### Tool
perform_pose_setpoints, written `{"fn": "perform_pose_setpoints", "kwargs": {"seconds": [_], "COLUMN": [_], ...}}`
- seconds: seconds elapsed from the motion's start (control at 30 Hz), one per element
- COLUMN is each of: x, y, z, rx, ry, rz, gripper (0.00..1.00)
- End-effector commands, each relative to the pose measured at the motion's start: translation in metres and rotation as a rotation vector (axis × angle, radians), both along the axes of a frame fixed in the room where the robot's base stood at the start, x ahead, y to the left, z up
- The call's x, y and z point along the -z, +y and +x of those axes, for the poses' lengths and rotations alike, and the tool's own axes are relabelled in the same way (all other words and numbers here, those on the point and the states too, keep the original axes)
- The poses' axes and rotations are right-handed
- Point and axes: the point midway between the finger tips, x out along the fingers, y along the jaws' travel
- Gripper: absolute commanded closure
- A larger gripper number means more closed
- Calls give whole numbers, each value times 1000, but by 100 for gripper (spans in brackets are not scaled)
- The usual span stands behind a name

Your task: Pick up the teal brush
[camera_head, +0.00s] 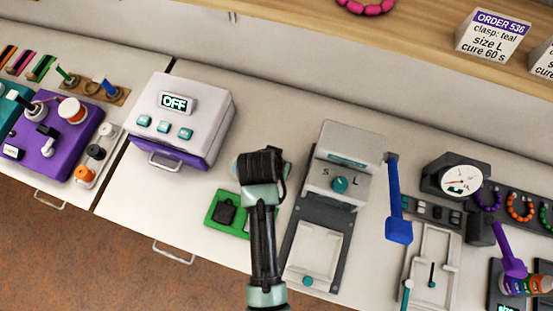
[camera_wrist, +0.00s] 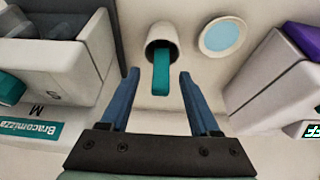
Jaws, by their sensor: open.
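The teal brush (camera_wrist: 162,72) shows in the wrist view as a flat teal handle sticking out of a small white cup (camera_wrist: 151,42). My gripper (camera_wrist: 158,74) is open, with its two blue fingers spread on either side of the handle's line. I see a gap between the handle and each finger; how far the fingertips are from it in depth I cannot tell. In the head view my arm covers the spot, and the brush, the cup and the fingers are hidden.
A round dish with a pale blue middle (camera_wrist: 222,36) lies right of the cup. The white box with the OFF display (camera_head: 190,110) and the grey press with a teal knob (camera_head: 340,160) stand on either side of my arm. A green tray (camera_head: 213,209) lies close by.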

Motion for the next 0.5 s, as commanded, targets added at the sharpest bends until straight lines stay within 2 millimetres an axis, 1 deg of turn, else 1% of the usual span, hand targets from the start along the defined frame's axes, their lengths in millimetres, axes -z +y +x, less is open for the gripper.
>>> {"fn": "perform_pose_setpoints", "kwargs": {"seconds": [0.1,0.2,0.3,0.5], "x": [14,21,24,25], "y": [-1,-2,-2,-2], "z": [5,8,9,9], "rx": [1,0,0,0], "ry": [2,0,0,-1], "rz": [0,0,0,1], "gripper": [38,38,38,38]}}
